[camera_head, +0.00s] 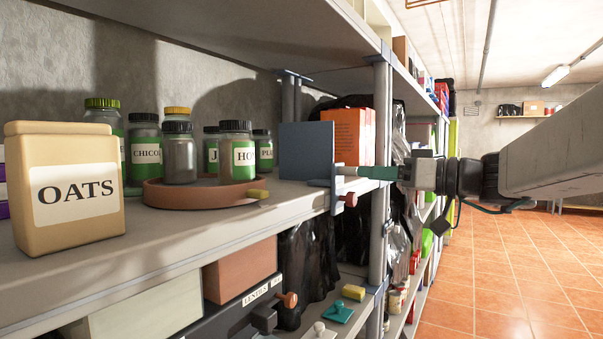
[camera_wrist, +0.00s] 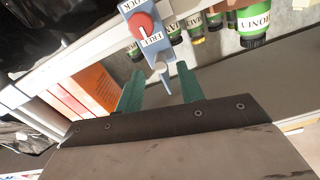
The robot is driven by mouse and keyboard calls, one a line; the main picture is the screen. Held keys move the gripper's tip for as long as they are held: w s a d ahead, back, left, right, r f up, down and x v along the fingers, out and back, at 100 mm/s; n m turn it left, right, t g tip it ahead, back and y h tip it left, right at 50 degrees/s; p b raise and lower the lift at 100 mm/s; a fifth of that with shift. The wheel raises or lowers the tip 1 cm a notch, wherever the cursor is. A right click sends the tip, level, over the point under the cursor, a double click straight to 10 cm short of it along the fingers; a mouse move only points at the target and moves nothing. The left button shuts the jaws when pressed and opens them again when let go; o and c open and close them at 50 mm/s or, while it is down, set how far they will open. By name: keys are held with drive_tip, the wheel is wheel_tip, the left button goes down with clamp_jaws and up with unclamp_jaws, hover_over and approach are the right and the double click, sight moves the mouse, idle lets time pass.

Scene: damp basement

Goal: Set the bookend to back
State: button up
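The bookend (camera_head: 307,150) is a blue-grey upright plate standing at the right end of the upper shelf, beside the orange box. At the shelf's front edge it has a blue-grey bracket with a red knob (camera_head: 349,199). In the wrist view the bracket carries LOCK and FREE labels around the red knob (camera_wrist: 141,27); I cannot tell which the knob points to. My gripper (camera_head: 343,171) is at the bracket, coming from the right. In the wrist view its teal fingers (camera_wrist: 158,70) are apart, with a thin blue part of the bookend between them and gaps on both sides.
A round terracotta tray (camera_head: 170,197) with several green-labelled jars stands left of the bookend. The OATS canister (camera_head: 75,215) is farther left. The orange box (camera_head: 347,130) and grey shelf post (camera_head: 381,130) are close to my gripper. Open tiled floor lies right.

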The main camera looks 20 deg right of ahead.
drive_tip(key=shift+v, duration=2.15)
drive_tip(key=s+a+f+m+g+h, duration=0.2)
drive_tip(key=s+f+m+g, duration=0.15)
drive_tip(key=f, duration=0.35)
drive_tip(key=s+a+f+m+g+h, duration=0.1)
drive_tip(key=s+a+f+m+g, duration=0.2)
drive_tip(key=f, duration=0.4)
drive_tip(key=s+a+f+g+h, duration=0.3)
drive_tip(key=s+f+g+h, duration=0.3)
drive_tip(key=s+f, duration=0.6)
drive_tip(key=shift+s+n+h, duration=0.35)
drive_tip(key=shift+s+h, duration=0.4)
drive_tip(key=shift+h, duration=0.55)
drive_tip(key=shift+f, duration=0.15)
